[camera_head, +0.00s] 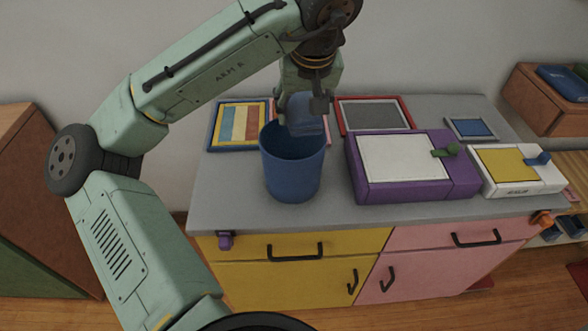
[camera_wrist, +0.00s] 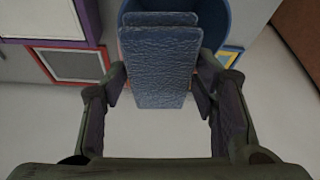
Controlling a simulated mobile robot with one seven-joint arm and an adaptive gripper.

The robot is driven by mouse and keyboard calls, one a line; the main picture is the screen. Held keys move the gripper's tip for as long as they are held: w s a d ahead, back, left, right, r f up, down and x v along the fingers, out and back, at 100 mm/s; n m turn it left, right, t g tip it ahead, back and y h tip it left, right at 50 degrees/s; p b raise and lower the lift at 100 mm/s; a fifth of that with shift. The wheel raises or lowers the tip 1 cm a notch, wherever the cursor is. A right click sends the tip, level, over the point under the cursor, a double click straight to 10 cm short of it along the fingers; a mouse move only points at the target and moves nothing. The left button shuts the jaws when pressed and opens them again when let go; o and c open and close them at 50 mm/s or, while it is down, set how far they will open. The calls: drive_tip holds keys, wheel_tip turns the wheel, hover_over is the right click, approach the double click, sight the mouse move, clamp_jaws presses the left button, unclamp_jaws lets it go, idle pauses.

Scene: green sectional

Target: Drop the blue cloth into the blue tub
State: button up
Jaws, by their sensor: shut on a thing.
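The blue cloth (camera_wrist: 160,60) is a folded, textured piece between my gripper's fingers (camera_wrist: 160,100) in the wrist view. My gripper (camera_head: 303,108) is shut on it. In the head view the cloth (camera_head: 306,116) hangs over the mouth of the blue tub, near its back right rim. The blue tub (camera_head: 292,175) stands upright on the grey counter and is open at the top. In the wrist view part of the tub (camera_wrist: 218,22) shows behind the cloth. I cannot tell whether the cloth's lower end is below the rim.
On the grey counter (camera_head: 230,200), a purple box with a white top (camera_head: 405,160) stands right of the tub. A yellow-topped white box (camera_head: 515,168) is farther right. Framed pieces, one striped (camera_head: 240,124) and one red-edged (camera_head: 374,114), are behind. Counter left of the tub is clear.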

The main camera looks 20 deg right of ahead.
drive_tip(key=shift+f, duration=0.15)
drive_tip(key=o, duration=1.2)
drive_tip(key=v, duration=1.2)
drive_tip(key=shift+w, duration=0.1)
